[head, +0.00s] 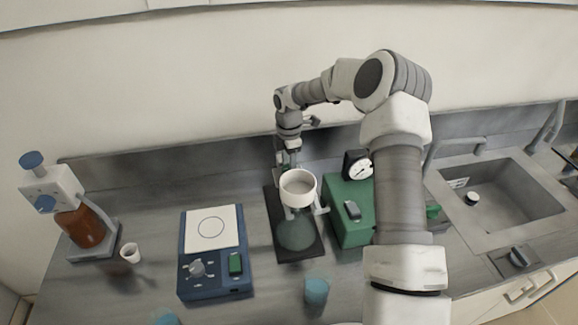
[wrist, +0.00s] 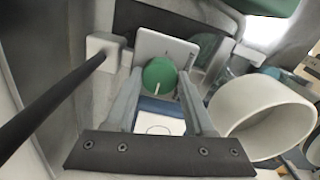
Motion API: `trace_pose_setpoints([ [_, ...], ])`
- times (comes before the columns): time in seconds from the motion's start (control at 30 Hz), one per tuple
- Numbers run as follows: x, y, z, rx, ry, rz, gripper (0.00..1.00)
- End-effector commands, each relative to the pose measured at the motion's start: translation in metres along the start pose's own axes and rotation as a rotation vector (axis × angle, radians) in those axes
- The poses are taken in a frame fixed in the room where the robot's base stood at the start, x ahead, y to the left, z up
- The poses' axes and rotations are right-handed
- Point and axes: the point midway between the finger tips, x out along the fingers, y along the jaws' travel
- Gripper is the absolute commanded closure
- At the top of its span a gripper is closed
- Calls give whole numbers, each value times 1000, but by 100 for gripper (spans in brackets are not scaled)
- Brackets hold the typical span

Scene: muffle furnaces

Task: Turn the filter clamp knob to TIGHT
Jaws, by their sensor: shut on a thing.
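The green clamp knob (wrist: 159,76) sits in front of a pale plate (wrist: 165,46) in the wrist view. A white pointer line on the knob runs from near its middle to its lower edge. My gripper (wrist: 160,80) is shut on the knob, one finger on each side. Marks on the plate are too small to read. In the head view my gripper (head: 289,158) reaches down just behind the white filter funnel (head: 298,184), and the knob is hidden there. The funnel sits above a glass flask (head: 296,235) and also shows in the wrist view (wrist: 262,112).
A dark rod (wrist: 52,108) runs close on the left in the wrist view. A green box (head: 350,225) with a gauge (head: 357,165) stands right of the flask. A blue stirrer (head: 214,283) and a blue cup (head: 316,290) are in front; a sink (head: 490,205) is at right.

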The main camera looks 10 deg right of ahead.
Motion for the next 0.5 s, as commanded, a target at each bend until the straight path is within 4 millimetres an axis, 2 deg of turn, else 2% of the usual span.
trace_pose_setpoints([
  [0.03, 0, 0, 0, 0, 0, 0, 86],
  [0.1, 0, 0, 0, 0, 0, 0, 99],
  [0.13, 0, 0, 0, 0, 0, 0, 100],
  [0.5, 1, 0, 0, 73, -2, 0, 100],
])
